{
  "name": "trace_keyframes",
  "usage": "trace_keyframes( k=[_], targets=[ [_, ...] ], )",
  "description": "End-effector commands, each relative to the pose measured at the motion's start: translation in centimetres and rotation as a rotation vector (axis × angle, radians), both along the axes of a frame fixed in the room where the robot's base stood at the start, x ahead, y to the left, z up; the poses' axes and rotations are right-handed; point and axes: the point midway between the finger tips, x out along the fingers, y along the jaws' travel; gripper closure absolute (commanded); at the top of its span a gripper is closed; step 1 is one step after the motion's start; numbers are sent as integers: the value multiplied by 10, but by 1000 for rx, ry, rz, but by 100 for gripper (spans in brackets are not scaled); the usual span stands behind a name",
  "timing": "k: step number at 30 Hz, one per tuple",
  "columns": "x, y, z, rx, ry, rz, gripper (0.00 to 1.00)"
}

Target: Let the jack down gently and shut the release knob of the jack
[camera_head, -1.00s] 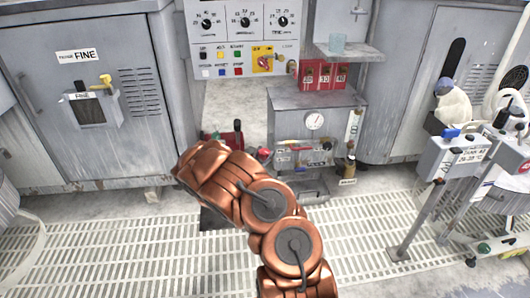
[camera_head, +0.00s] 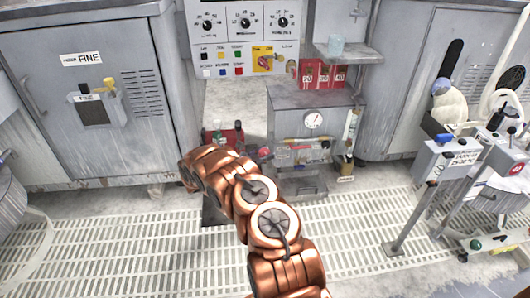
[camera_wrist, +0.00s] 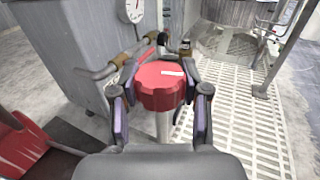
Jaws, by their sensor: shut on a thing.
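In the wrist view, a red lobed knob (camera_wrist: 158,92) with a white mark on its top sits between the two fingers of my gripper (camera_wrist: 161,98). The fingers are shut on it from both sides. A thin pale stem shows below the knob. Red bodywork, seemingly part of the jack (camera_wrist: 28,150), lies at the lower left of the wrist view. In the head view, red parts of the jack (camera_head: 222,137) and a dark upright piece show just behind my arm. My arm hides my gripper and the knob there.
A grey cabinet (camera_head: 314,122) with a round gauge and pipe handles stands close behind the knob; its handle (camera_wrist: 122,60) shows in the wrist view. Pale floor grating (camera_head: 110,245) is open around. A grey post-mounted box (camera_head: 447,158) stands at the right.

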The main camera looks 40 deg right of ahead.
Motion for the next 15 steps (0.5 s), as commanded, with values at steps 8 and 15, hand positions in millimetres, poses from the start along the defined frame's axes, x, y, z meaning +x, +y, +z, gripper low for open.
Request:
trace_keyframes(
  k=[8, 15],
  targets=[
    [-2, 0, -2, 3, -1, -118, 89],
    [-3, -1, -1, 1, -1, -188, 89]
  ],
)
